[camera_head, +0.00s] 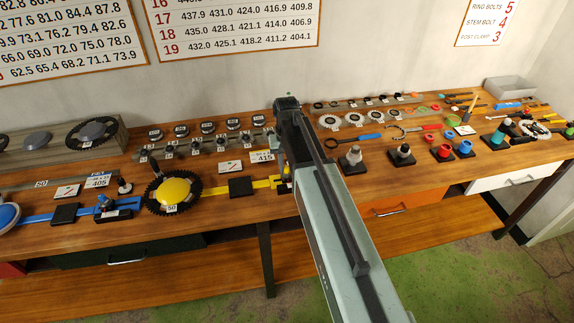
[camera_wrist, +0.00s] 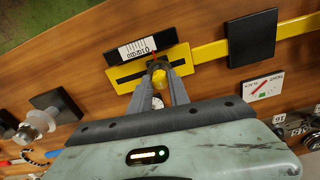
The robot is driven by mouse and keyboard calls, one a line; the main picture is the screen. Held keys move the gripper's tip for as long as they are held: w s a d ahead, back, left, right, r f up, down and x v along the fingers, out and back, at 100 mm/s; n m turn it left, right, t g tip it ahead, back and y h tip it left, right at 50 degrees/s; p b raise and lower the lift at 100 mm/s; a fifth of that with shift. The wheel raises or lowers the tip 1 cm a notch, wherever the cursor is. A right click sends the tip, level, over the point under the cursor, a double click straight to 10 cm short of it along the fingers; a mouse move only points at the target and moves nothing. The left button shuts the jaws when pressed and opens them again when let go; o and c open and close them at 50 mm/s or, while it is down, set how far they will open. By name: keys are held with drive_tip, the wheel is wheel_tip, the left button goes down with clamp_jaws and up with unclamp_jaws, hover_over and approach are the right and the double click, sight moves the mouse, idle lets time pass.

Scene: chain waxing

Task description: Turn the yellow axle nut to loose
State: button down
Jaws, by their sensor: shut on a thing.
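In the wrist view, the yellow axle nut (camera_wrist: 158,79) sits between the two fingers of my gripper (camera_wrist: 158,68), at the end of a yellow bar (camera_wrist: 212,50). The fingers are shut on it from both sides and partly hide it. The slotted yellow end plate (camera_wrist: 122,72) lies under the fingertips. A white card with a red line (camera_wrist: 263,88) lies beside the bar. In the head view, the yellow bar (camera_head: 214,189) runs right from a yellow disc to my gripper (camera_head: 284,176); my arm hides the nut there.
A black block with a white scale (camera_wrist: 137,49) and a small red mark stands right beside the nut. A black block (camera_wrist: 252,38) sits across the bar. In the head view, a yellow-centred chainring (camera_head: 173,191) is at left and coloured posts, including a red one (camera_head: 442,152), at right.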

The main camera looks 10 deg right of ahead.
sight(287, 167)
drive_tip(key=n, duration=0.6)
drive_tip(key=shift+n, duration=0.3)
idle(0.4)
drive_tip(key=c, duration=1.2)
unclamp_jaws()
drive_tip(key=shift+c, duration=0.2)
drive_tip(key=shift+r, duration=0.1)
wheel_tip(287, 167, up, 8)
drive_tip(key=p, duration=0.8)
drive_tip(key=shift+f, duration=0.2)
drive_tip(key=shift+f, duration=0.15)
